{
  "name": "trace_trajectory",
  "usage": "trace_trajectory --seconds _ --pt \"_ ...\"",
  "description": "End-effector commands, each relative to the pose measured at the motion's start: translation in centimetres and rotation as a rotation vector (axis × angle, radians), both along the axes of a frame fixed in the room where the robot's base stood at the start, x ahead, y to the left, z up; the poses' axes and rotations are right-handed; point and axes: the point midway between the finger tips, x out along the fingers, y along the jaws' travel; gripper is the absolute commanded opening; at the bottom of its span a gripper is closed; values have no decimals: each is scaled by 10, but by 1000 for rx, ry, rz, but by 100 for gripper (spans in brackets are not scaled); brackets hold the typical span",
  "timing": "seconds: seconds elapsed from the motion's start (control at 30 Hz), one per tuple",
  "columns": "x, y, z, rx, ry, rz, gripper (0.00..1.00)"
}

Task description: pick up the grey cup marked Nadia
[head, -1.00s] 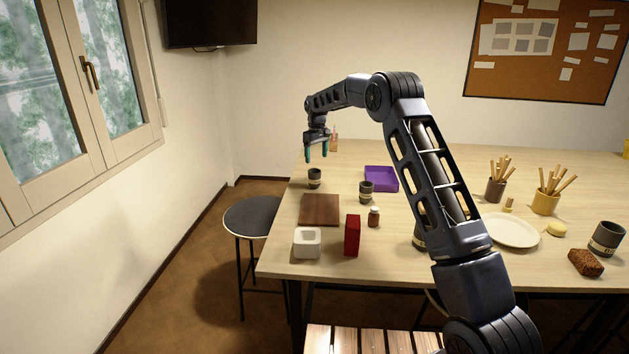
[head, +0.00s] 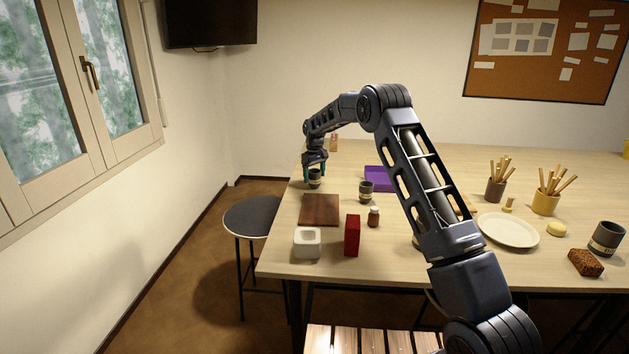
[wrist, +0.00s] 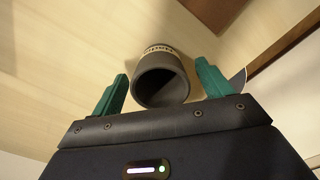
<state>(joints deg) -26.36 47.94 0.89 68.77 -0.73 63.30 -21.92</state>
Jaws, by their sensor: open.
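A dark grey cup (head: 315,180) with a pale band stands upright near the left edge of the table in the head view. In the wrist view the same cup (wrist: 161,66) shows its open mouth; its band carries lettering too small and angled to read for certain. My gripper (head: 315,172) is open, low at this cup, with a green finger on each side. In the wrist view the cup lies between and slightly beyond the fingertips of my gripper (wrist: 162,72); no finger clearly touches it. A similar grey cup (head: 366,190) stands to the right.
A brown board (head: 320,209), a purple tray (head: 376,178), a red box (head: 352,236), a small brown bottle (head: 374,217) and a white block dish (head: 307,242) stand nearby. Another grey cup (head: 606,238) is at far right, past a white plate (head: 510,231).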

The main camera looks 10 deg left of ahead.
Motion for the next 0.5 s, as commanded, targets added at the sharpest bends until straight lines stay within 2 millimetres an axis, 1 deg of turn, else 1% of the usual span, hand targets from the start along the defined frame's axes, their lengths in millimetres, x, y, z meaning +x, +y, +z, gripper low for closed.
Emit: trace_trajectory --seconds 0.03,0.13,0.23,0.4,0.43,0.5 --pt "-1 -1 -9 -2 1 0 78" --pt "-1 -1 -21 -1 2 0 78" --pt "-1 -1 -26 0 0 0 78" --pt "-1 -1 -26 1 -1 0 78" --pt "-1 -1 -26 1 -1 0 76" --pt "-1 -1 -26 1 -1 0 63"
